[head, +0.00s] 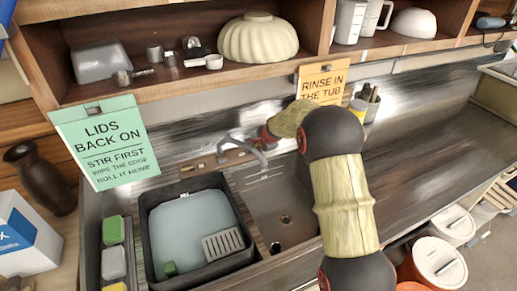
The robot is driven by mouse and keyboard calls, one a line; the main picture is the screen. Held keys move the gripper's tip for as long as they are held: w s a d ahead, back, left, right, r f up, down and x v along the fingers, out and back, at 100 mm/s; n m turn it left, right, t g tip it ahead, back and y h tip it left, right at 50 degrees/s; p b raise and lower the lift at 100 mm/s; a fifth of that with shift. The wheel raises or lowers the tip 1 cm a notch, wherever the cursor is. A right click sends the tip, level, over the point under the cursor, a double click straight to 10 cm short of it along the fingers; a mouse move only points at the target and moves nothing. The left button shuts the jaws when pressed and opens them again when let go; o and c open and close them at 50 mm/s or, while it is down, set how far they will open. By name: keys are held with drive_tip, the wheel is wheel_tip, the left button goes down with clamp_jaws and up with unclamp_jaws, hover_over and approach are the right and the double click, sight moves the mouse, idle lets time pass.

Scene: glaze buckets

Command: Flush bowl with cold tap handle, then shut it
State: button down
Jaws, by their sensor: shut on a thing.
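The sink bowl (262,197) is a grey metal basin in the counter, with a dark drain in its floor. The tap's curved grey spout (258,155) stands at the back edge and reaches over the bowl. My arm comes in from the lower right, and my gripper (266,137) is at the right side of the tap, shut on the tap handle. The handle itself is mostly hidden by the gripper, so I cannot tell its angle. I cannot make out running water under the spout.
A dark tub (146,224) with pale liquid and a grey slotted piece stands left of the bowl. A green sign (106,145) and an orange sign (322,84) hang from the shelf (170,80) above. The metal counter (430,130) on the right is mostly clear.

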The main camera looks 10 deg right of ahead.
drive_tip(key=shift+n, duration=0.3)
drive_tip(key=n+b, duration=0.2)
drive_tip(key=n, duration=0.1)
drive_tip(key=shift+w, duration=0.1)
drive_tip(key=n+b, duration=0.1)
drive_tip(key=n, duration=0.1)
drive_tip(key=n+b, duration=0.2)
drive_tip(key=shift+w+a+r+n, duration=0.1)
drive_tip(key=shift+w+a+n, duration=0.1)
drive_tip(key=shift+n, duration=0.1)
drive_tip(key=n+b, duration=0.1)
drive_tip(key=n, duration=0.2)
drive_tip(key=shift+a+n+b, duration=0.1)
drive_tip(key=shift+n+b, duration=0.2)
drive_tip(key=shift+b, duration=0.05)
drive_tip(key=shift+a+r+n+b, duration=0.15)
drive_tip(key=shift+n+b, duration=0.55)
drive_tip(key=shift+n, duration=0.7)
drive_tip(key=c, duration=1.9)
unclamp_jaws()
